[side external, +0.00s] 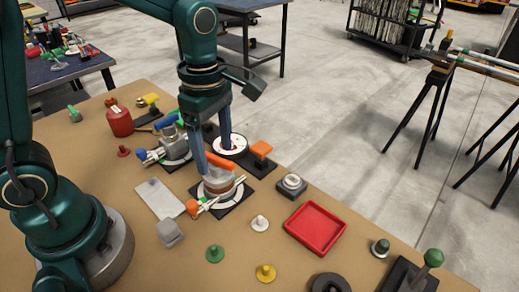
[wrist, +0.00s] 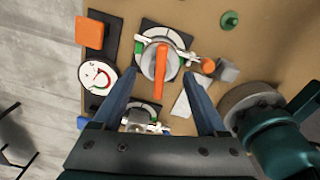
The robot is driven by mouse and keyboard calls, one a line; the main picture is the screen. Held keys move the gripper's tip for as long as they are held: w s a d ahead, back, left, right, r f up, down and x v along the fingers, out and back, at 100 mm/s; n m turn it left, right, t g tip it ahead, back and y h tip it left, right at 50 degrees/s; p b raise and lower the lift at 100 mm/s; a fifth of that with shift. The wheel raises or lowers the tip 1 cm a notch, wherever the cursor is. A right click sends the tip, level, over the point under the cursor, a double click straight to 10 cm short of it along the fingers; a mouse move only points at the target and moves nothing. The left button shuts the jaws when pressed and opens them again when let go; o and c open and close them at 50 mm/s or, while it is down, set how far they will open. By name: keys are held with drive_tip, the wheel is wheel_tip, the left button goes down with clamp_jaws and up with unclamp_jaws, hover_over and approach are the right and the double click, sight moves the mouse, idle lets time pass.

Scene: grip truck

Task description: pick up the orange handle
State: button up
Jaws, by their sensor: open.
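The orange handle (side external: 221,163) is a long bar on top of a round valve-like fitting (side external: 217,188) on a dark square plate. In the wrist view the handle (wrist: 160,72) runs lengthwise between the two blue fingers. My gripper (side external: 215,160) is open, pointing down, with one finger on each side of the handle. In the wrist view my gripper (wrist: 159,76) shows gaps between both fingers and the handle. The fingers partly cover the fitting in the side view, and their exact height relative to the handle is hard to tell.
An orange square knob (side external: 262,148) and a white disc (side external: 232,145) stand behind. A blue-handled valve (side external: 172,143) is left. An orange round knob (side external: 192,207), grey block (side external: 170,233) and red tray (side external: 293,222) sit nearer the front. Bare table lies around the small pegs.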

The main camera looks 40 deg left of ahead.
sight(217, 164)
drive_tip(key=shift+f, duration=1.3)
clamp_jaws()
drive_tip(key=shift+r, duration=0.1)
